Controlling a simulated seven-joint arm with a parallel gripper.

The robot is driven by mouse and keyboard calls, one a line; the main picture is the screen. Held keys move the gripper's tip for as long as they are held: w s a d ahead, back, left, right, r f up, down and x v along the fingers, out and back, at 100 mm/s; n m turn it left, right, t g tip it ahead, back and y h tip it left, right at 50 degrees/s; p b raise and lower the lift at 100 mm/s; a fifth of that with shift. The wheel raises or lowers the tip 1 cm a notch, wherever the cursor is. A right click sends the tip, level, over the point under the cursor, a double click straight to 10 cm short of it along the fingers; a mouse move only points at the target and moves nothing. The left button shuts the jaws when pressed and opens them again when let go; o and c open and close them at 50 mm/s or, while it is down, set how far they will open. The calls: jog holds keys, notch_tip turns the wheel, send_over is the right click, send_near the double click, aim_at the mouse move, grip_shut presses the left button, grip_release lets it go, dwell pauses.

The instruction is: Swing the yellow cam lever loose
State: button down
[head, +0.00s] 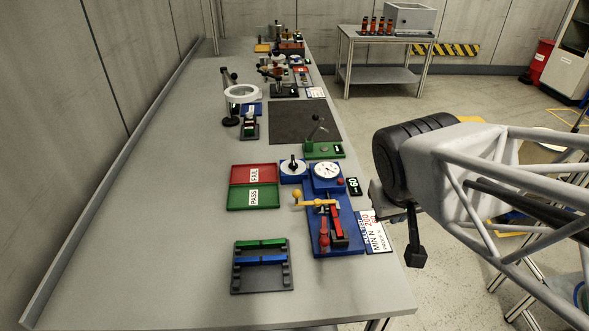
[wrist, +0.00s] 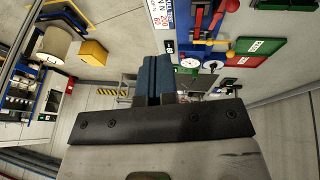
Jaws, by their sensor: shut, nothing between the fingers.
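The yellow cam lever (head: 318,203) lies across the blue fixture (head: 348,240), with its round knob at the left end. A round white dial sits behind it and a red clamp in front of it on the fixture. In the wrist view the yellow lever (wrist: 208,42) shows at the upper right, partly unclear among the red and blue parts. My gripper (wrist: 154,72) has its two blue-padded fingers together, with nothing between them. It is to the right of the fixture, apart from the lever.
Red FAIL and green PASS trays (head: 232,197) lie left of the fixture. A dark rack (head: 262,283) with green and blue bars stands at the front. A label card (head: 377,232) lies by the table's right edge. A green-based device (head: 323,150) stands behind the dial. Left table side is clear.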

jog(key=w+f+n+t, duration=0.1)
jog(key=w+n+t, duration=0.45)
jog(key=w, duration=0.65)
jog(key=a+f+n+g+y, duration=0.3)
jog(key=a+f+n+y, duration=0.4)
jog(key=a+f+n, duration=0.2)
jog(key=shift+w+a+f+n+g, duration=0.25)
jog(key=shift+w+a+n+g, duration=0.15)
jog(key=shift+n, duration=0.55)
jog(key=shift+x, duration=5.1)
jog(key=shift+w+r, duration=0.25)
jog(key=shift+w, duration=0.7)
jog(key=shift+w+r, duration=0.3)
jog(key=shift+w, duration=0.65)
